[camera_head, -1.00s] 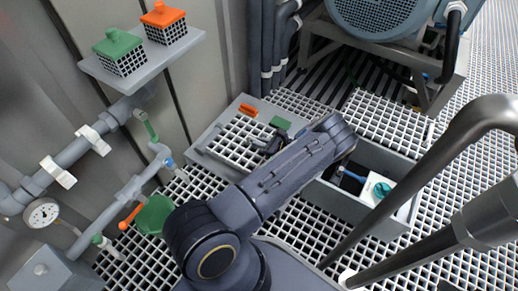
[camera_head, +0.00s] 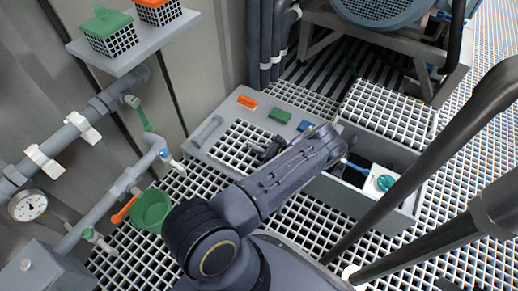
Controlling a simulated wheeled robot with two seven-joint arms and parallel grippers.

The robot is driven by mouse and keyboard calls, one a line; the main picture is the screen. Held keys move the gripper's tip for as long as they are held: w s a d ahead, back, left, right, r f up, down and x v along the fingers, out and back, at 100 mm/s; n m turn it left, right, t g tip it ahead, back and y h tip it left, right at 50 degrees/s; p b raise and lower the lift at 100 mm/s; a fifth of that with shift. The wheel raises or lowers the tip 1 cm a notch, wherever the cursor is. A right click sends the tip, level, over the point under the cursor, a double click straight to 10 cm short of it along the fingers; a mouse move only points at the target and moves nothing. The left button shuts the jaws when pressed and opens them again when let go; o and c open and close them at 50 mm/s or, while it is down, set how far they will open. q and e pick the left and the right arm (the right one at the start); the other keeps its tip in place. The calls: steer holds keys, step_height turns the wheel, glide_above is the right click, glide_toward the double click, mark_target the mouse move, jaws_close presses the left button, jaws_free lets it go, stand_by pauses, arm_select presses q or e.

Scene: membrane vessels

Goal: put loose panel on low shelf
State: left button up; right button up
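My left arm reaches in from the bottom over the slab's right part. My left gripper (camera_head: 265,150) is small and dark at the edge of that grating piece; its finger opening is not clear, nor is whether it touches. My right gripper is not in view.
A wall shelf (camera_head: 135,45) holds green and orange baskets. Pipes with a gauge (camera_head: 28,206) and a green bowl (camera_head: 152,210) are at left. A blue motor (camera_head: 400,12) on a frame stands behind. Dark poles cross the right.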

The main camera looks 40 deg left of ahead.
arm_select(q)
steer(key=o, duration=0.4)
steer(key=p+v, duration=0.2)
steer(key=v, duration=0.4)
steer(key=shift+d+r, duration=0.3)
steer(key=shift+d, duration=0.05)
steer(key=shift+d+r, duration=0.2)
steer(key=shift+d, duration=0.05)
steer(key=s+d+r+n+h, duration=0.1)
steer(key=s+r+n+h, duration=0.25)
steer(key=r, duration=0.55)
steer(key=s+d+r+n+h, duration=0.1)
steer(key=s+r+n+h, duration=0.1)
steer(key=r+n+h, duration=0.45)
steer(key=s+d+r+n+h, duration=0.1)
steer(key=s+r+n+h, duration=0.15)
steer(key=r, duration=0.75)
steer(key=s+d+r+n+t+h, duration=0.1)
steer(key=s+d+r+n+t, duration=0.1)
steer(key=s, duration=0.4)
steer(key=s+d+r+n+t+h, duration=0.2)
steer(key=s+d+r, duration=0.3)
steer(key=s+r, duration=0.1)
steer(key=s+d+r+n+t+h, duration=0.2)
steer(key=s+d+r+t, duration=0.1)
steer(key=s+r, duration=0.3)
steer(key=shift+d, duration=0.25)
